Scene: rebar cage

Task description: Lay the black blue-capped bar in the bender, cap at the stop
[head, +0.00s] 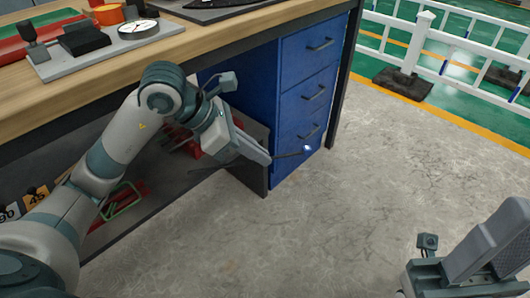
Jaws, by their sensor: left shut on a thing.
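My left gripper (268,158) is shut on a thin black bar (290,155). The bar sticks out to the right of the fingers and ends in a small blue cap (308,148). It is held in front of the blue drawers, lower than the bench top. The bar's other end seems to run left behind the gripper, dark against the shelf. A grey plate with a black block, a round dial and an upright knob, seemingly the bender (65,68), sits on the bench top at upper left. Its stop cannot be made out. My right gripper (480,255) is at lower right, its fingertips unclear.
The wooden bench (215,42) has a blue drawer unit (300,85) under its right end. A lower shelf (165,185) holds red and green items. An orange round container (108,14) stands behind the plate. White railings (455,50) are at upper right. The concrete floor is clear.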

